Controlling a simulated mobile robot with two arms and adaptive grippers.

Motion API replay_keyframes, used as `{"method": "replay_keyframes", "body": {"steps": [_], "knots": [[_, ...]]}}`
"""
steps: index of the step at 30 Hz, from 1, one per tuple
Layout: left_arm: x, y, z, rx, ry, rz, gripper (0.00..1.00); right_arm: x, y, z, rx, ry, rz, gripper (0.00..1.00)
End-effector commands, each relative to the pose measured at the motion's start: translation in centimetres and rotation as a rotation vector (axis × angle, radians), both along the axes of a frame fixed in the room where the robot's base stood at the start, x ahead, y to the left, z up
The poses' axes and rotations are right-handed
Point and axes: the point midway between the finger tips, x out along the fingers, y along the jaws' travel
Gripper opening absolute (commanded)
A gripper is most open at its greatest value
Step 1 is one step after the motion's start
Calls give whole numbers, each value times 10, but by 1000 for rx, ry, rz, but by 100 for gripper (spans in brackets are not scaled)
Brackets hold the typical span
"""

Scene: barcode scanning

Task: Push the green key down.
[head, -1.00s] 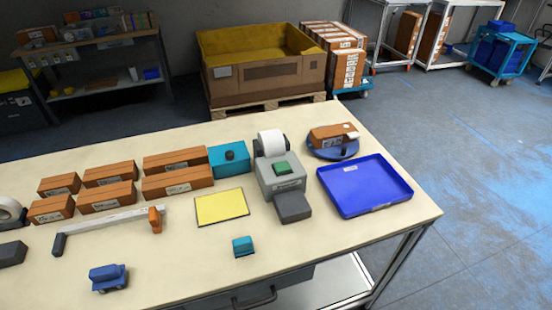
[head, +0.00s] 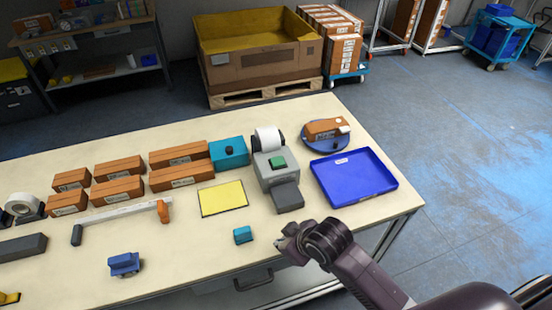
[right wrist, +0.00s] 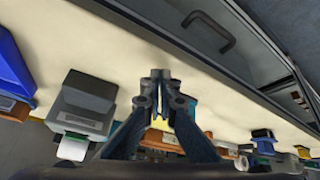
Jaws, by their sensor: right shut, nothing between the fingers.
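The green key (head: 278,163) sits on top of the grey label printer (head: 270,176), at the right part of the table. My right gripper (head: 283,240) is over the table's front edge, in front of the printer and well apart from the key. It is shut and empty. In the right wrist view the shut fingers (right wrist: 160,76) point toward the table's front edge. My left gripper is not in view.
A blue tray (head: 352,177) lies right of the printer, and a boxed item on a blue round stand (head: 318,143) behind. A teal block (head: 242,235), yellow mat (head: 223,198) and several brown boxes (head: 120,190) lie to the left. Table is clear between printer and front edge.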

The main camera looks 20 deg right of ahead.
Motion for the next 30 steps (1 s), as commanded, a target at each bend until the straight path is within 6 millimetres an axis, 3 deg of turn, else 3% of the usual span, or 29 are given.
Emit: {"method": "replay_keyframes", "body": {"steps": [1,10,18,24,30], "knots": [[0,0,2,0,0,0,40,18,3,10,-11,-32,36,0],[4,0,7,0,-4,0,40,107,11,64,-89,-179,232,0],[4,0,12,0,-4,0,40,181,-18,121,-198,-283,327,0],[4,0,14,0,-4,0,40,221,-48,160,-263,-331,346,0],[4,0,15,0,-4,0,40,238,-65,180,-293,-352,345,0]]}}
